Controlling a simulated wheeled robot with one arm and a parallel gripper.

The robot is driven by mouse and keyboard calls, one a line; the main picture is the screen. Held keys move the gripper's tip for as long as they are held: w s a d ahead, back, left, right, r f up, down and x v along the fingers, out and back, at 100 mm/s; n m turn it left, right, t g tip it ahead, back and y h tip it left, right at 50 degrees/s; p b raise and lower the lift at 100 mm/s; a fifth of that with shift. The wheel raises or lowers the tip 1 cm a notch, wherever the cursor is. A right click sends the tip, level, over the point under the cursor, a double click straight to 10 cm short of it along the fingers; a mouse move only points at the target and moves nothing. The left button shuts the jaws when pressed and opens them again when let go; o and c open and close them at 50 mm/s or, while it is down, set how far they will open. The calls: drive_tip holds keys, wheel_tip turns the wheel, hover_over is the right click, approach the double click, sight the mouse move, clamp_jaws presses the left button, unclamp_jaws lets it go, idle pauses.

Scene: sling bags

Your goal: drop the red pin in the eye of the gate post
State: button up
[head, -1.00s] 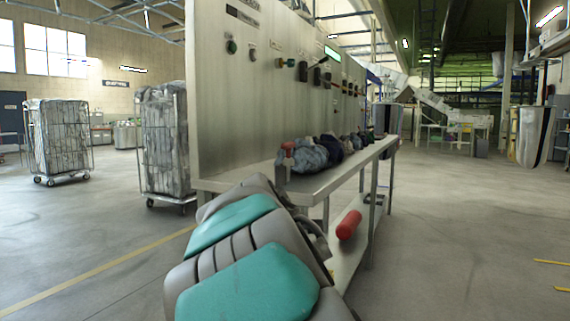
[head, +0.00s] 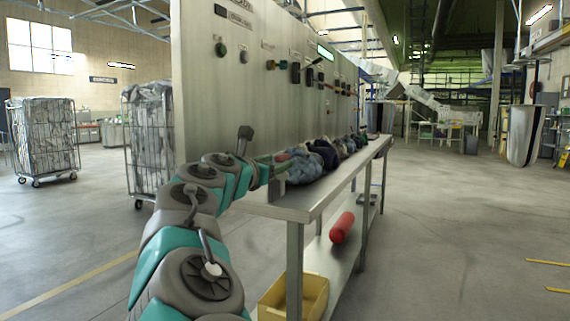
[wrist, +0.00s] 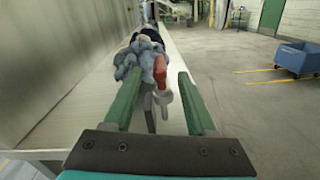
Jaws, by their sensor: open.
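A small red piece (wrist: 160,68), which looks like the pin's handle, stands upright at the near end of the bench beside blue-grey cloth bundles. Grey metal parts (wrist: 163,98) show just below it; I cannot tell pin shaft from gate post, and no eye is clear. My gripper (wrist: 157,75) is open, with its green fingers on either side of the red piece in the wrist view. I cannot tell whether they touch it. In the head view my gripper (head: 272,163) is at the bench's near end, and the red piece (head: 283,157) shows just past it.
The steel bench (head: 318,195) runs along a tall control panel (head: 230,90). Cloth bundles (head: 308,168) line its top. A red cylinder (head: 342,227) lies on the lower shelf, and a yellow bin (head: 313,297) sits below.

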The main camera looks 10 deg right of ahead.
sight(288, 154)
drive_tip(key=shift+r+x, duration=0.15)
drive_tip(key=shift+x, duration=1.65)
drive_tip(key=shift+r+x, duration=0.1)
drive_tip(key=shift+x, duration=1.7)
drive_tip(key=shift+c, duration=0.3)
clamp_jaws()
